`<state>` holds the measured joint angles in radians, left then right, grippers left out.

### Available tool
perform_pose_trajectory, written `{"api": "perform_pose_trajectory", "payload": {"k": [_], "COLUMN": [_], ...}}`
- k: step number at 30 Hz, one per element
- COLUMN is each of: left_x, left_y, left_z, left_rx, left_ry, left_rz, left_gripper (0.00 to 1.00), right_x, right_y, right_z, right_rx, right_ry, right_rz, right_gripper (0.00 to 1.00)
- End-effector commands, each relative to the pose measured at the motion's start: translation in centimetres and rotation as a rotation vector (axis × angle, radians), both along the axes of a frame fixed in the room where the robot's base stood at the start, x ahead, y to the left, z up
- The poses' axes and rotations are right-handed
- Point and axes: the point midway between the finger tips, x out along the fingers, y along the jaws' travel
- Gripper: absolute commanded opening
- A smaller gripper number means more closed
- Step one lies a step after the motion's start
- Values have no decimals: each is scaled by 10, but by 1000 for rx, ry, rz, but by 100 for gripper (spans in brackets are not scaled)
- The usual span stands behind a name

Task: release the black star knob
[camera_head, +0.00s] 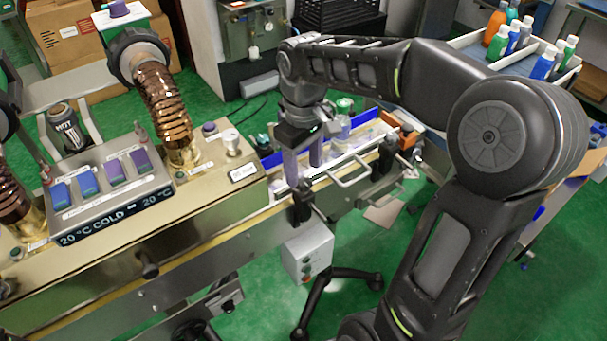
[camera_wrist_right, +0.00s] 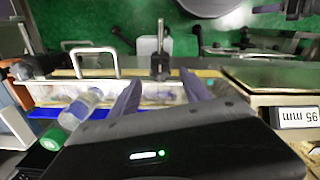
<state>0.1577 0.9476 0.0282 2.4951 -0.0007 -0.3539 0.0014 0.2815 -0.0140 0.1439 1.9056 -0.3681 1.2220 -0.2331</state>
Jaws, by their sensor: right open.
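A black knob-like part on an upright stem (camera_head: 302,205) stands at the front side of the conveyor, just below my right gripper (camera_head: 303,164). Its star shape is too small to make out. In the right wrist view the same dark part (camera_wrist_right: 160,66) appears just beyond and between my two fingers (camera_wrist_right: 160,88). The fingers are spread apart with nothing between them, and I see a gap to the knob. The right gripper points down over the conveyor's guide rails. My left gripper is not in view.
A pale handle (camera_head: 350,170) sticks out right of the knob. A clear bottle with a green cap (camera_wrist_right: 80,112) lies or leans on the conveyor. The brass machine housing (camera_head: 215,190) is to the left. A grey control box (camera_head: 307,252) hangs below.

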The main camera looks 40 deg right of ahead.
Motion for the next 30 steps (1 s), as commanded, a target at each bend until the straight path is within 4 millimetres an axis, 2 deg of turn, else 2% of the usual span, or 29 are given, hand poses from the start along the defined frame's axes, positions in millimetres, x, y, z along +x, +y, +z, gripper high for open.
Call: {"api": "perform_pose_trajectory", "payload": {"k": [4,9,30], "left_x": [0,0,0], "left_y": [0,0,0], "left_z": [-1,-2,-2], "left_rx": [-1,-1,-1], "left_ry": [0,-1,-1], "left_rz": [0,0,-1], "left_gripper": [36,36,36], "right_x": [1,0,0], "right_y": [0,0,0], "right_z": [25,41,43], "right_rx": [0,0,0], "right_ry": [-4,-1,0], "right_rz": [1,1,0], "right_gripper": [55,55,55]}}
